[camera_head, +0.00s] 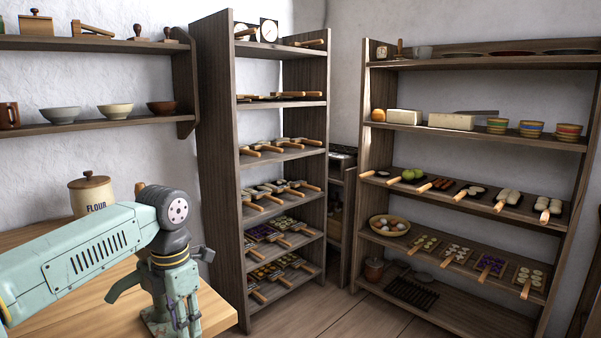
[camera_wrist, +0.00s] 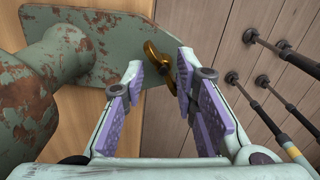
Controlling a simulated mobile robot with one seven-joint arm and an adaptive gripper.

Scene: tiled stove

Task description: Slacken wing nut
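A brass-coloured wing nut (camera_wrist: 153,64) sits at the edge of a worn green metal body (camera_wrist: 95,72) with rust-brown patches in the wrist view. My gripper (camera_wrist: 161,70) has its two purple-padded fingers spread apart, one to each side of the nut. The nut shows between the fingertips, close to the right one; whether either finger touches it I cannot tell. The right finger overlaps part of its view. In the head view my arm reaches down over the wooden counter (camera_head: 95,310). The nut cannot be made out there.
A flour jar (camera_head: 91,194) stands on the counter behind my arm. A tall shelf (camera_head: 215,150) with wooden-handled items stands right of the counter; another (camera_head: 480,137) holds bowls, boards and food. Dark rods (camera_wrist: 285,52) cross the right of the wrist view.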

